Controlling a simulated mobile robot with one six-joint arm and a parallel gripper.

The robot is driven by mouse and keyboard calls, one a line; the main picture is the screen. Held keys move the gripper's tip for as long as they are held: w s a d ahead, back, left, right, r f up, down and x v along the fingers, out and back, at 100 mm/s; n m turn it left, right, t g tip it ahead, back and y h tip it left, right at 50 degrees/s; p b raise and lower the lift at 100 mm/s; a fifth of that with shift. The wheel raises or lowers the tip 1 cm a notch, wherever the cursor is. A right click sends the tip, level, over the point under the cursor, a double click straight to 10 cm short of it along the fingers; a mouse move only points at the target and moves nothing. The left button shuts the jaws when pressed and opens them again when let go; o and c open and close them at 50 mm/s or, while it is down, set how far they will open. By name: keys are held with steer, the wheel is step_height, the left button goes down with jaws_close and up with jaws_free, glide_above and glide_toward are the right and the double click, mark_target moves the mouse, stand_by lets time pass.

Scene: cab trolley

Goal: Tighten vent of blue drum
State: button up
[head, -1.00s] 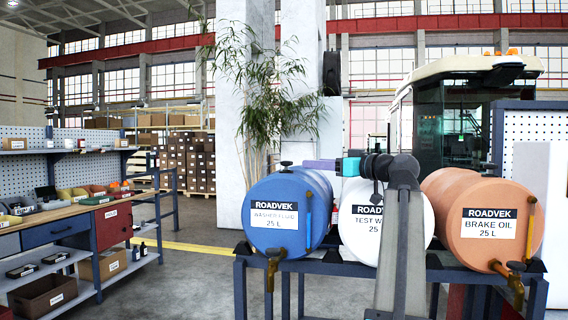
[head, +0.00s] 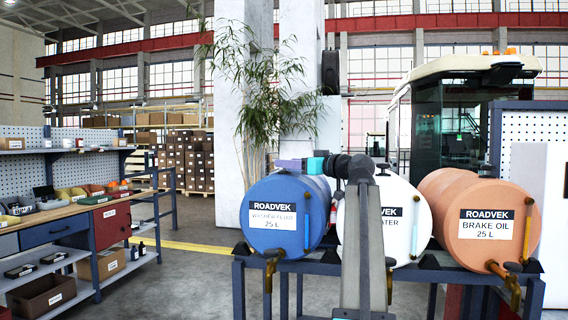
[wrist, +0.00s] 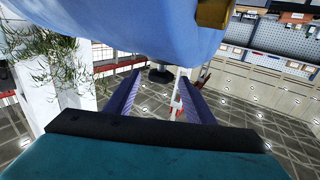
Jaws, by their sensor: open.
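The blue drum (head: 290,235) labelled washer fluid lies on its side at the left of the rack. Its black vent knob shows in the wrist view (wrist: 160,74), between the tips of my purple fingers and apart from both. The drum fills the top of that view, which looks inverted. In the head view, my gripper (head: 287,163) is at the top of the drum and hides the vent. My gripper is open. Whether the knob lies fully between the fingers or just beyond their tips, I cannot tell.
A white drum (head: 402,225), partly behind my arm, and an orange drum (head: 470,190) stand to the right on the dark rack (head: 252,262). Taps hang at the drum fronts. A workbench (head: 75,211) is at the left. A plant (head: 262,85) stands behind the blue drum.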

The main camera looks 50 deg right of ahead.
steer(key=shift+w, duration=1.4)
steer(key=shift+c, duration=0.4)
